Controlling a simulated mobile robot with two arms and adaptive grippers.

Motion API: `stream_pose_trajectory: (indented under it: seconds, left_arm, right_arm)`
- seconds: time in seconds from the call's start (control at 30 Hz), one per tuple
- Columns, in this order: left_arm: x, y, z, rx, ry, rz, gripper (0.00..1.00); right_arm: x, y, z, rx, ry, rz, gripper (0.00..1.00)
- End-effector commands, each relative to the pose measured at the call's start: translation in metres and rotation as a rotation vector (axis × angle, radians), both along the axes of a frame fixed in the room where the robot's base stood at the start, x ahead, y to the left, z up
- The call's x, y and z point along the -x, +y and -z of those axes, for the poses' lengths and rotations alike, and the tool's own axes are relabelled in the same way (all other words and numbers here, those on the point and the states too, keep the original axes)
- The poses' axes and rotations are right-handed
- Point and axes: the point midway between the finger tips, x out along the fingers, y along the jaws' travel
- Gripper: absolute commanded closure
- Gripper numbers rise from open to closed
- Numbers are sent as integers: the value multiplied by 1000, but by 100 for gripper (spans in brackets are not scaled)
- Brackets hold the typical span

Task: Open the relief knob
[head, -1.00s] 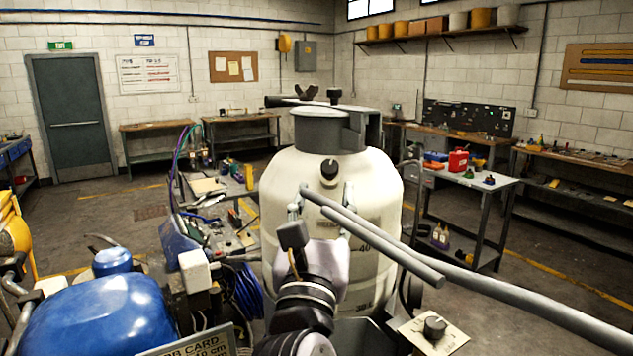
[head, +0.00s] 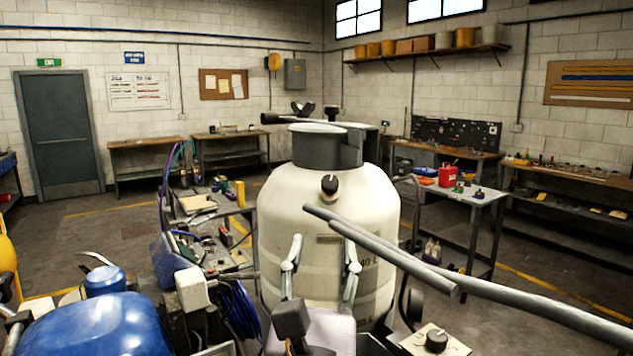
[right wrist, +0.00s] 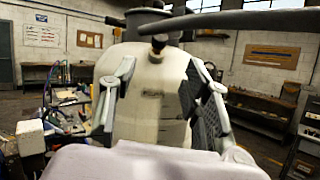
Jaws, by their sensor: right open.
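A large cream tank (head: 275,215) stands in front of me. A black knob with a light pointer mark (head: 329,184), which appears to be the relief knob, sits on the tank's upper front below the grey neck. My right gripper (head: 323,248) is open and empty in front of the tank, with its fingers spread and pointing up, below the knob in the head view. In the right wrist view the knob (right wrist: 158,44) shows above and between the open fingers (right wrist: 160,72), apart from them. My left gripper is not in view.
Grey bars (head: 400,262) cross in front of the tank on the right. A second black knob (head: 436,340) sits on a small plate at lower right. A blue engine cover (head: 100,325) fills the lower left. A black winged fitting (head: 303,109) tops the tank.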

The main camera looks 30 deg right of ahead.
Motion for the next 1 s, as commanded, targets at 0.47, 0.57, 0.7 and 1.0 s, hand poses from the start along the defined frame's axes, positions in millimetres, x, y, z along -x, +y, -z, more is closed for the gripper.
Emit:
stream_pose_trajectory:
  seconds: [0.47, 0.57, 0.7, 1.0]
  left_arm:
    - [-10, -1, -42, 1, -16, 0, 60]
    - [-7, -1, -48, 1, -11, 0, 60]
    - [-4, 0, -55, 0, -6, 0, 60]
    - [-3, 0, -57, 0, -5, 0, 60]
  right_arm:
    - [-81, -51, -45, 1, -1, 1, 56]
    - [-96, -60, -51, 2, 0, 2, 56]
    - [-111, -70, -58, 1, 0, 0, 56]
    - [-121, -76, -59, -1, -1, -3, 56]
